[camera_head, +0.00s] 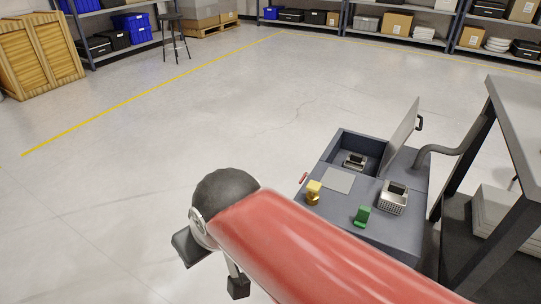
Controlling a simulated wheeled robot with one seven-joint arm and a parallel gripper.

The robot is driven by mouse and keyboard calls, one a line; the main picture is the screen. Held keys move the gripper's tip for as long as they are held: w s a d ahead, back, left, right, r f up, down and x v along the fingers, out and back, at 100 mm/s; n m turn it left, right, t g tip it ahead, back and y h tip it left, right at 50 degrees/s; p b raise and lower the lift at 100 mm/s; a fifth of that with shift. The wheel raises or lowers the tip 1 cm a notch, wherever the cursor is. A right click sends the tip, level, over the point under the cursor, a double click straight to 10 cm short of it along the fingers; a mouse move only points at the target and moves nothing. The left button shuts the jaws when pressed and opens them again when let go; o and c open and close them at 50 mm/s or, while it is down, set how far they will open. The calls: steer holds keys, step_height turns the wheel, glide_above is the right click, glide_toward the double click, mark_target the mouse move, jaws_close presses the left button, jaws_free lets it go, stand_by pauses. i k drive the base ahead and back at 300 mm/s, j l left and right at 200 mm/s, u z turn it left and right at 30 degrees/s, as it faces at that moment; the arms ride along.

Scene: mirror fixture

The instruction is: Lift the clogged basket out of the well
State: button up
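A dark grey cabinet (395,230) stands at the right with a square open well (365,142) at its back left. Its lid (402,135) stands raised on the right side of the well. Inside the well is a small basket (354,161) with dark and pale parts; its lower part is hidden by the well's walls. My red arm crosses the foreground. My gripper (212,268) hangs at its far end, left of the cabinet and apart from it. Its two dark finger ends look spread, with only floor visible between them.
On the cabinet top are a white basket (392,201) with a dark item in it, a yellow piece (313,192), a green piece (362,216) and a flat grey plate (338,180). A grey hose (448,150) and a table (518,120) flank the right.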

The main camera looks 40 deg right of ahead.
mark_target(354, 161)
steer(key=i+j+u, duration=0.1)
steer(key=i, duration=0.55)
steer(key=i+j+u, duration=0.1)
steer(key=i, duration=0.55)
steer(key=i+z, duration=0.25)
steer(key=z, duration=0.15)
steer(key=i+z, duration=0.25)
steer(key=z, duration=0.15)
steer(key=i+z, duration=0.35)
steer(key=i+j+z, duration=0.1)
steer(key=z, duration=0.3)
steer(key=i+l+z, duration=0.1)
steer(key=z, duration=0.3)
steer(key=i+z, duration=0.45)
steer(key=z, duration=0.3)
steer(key=i+l, duration=0.45)
steer(key=i, duration=0.25)
